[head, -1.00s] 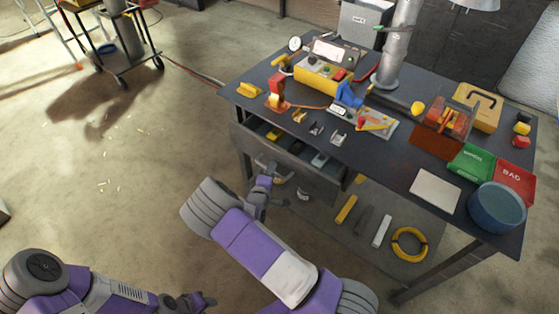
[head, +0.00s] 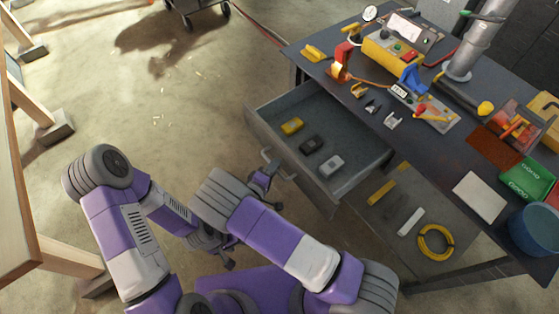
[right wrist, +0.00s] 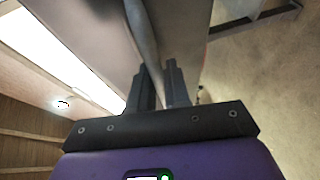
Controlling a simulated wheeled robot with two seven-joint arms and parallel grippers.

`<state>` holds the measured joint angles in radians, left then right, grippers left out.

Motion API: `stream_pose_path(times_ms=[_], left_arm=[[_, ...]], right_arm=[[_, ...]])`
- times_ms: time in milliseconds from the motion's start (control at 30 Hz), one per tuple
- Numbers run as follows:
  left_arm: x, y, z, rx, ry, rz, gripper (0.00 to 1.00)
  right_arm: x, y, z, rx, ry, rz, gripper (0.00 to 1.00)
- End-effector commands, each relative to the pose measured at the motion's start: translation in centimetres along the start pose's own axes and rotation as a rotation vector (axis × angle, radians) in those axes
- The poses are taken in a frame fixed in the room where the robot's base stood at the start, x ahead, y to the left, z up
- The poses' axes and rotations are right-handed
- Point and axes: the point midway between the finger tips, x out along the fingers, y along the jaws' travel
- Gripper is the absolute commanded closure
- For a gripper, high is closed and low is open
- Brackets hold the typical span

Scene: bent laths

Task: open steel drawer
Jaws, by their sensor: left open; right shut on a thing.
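The steel drawer (head: 338,128) is pulled well out from under the dark workbench (head: 420,132) in the head view, so its inside shows. A yellow, a black and a light grey item lie in it. My right gripper (head: 264,182) is at the drawer's front, shut on its bar handle (head: 287,174). In the right wrist view, the handle bar (right wrist: 143,30) runs between the two fingers of the right gripper (right wrist: 163,88). My left gripper (head: 226,256) is open and empty, low and to the left of the right arm, away from the drawer.
The bench top holds a yellow control box (head: 392,50), a green box (head: 527,178) and a blue tub (head: 537,228). A lower shelf (head: 385,217) carries a yellow coil (head: 435,242). A wooden table (head: 15,210) stands at the left.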

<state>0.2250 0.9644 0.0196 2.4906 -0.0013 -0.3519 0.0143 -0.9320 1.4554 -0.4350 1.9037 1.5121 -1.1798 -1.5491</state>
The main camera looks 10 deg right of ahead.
Motion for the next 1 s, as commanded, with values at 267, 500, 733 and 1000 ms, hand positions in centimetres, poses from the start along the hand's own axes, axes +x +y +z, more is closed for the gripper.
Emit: stream_pose_path(times_ms=[267, 500, 733, 1000], left_arm=[[0.0, 0.0, 0.0, 0.0, 0.0, 0.0, 0.57], [0.0, 0.0, 0.0, 0.0, 0.0, 0.0, 0.57], [0.0, 0.0, 0.0, 0.0, 0.0, 0.0, 0.57], [-0.8, 0.3, 0.0, 0.0, 0.0, 0.0, 0.57]], right_arm=[[-0.2, 0.0, 0.0, 0.002, -0.002, 0.001, 1.0], [-0.2, 0.0, -0.1, 0.002, -0.002, 0.001, 0.69], [-0.2, 0.0, 0.0, 0.002, -0.002, 0.001, 0.62], [-0.5, 1.9, -0.2, 0.005, -0.001, 0.001, 0.62]])
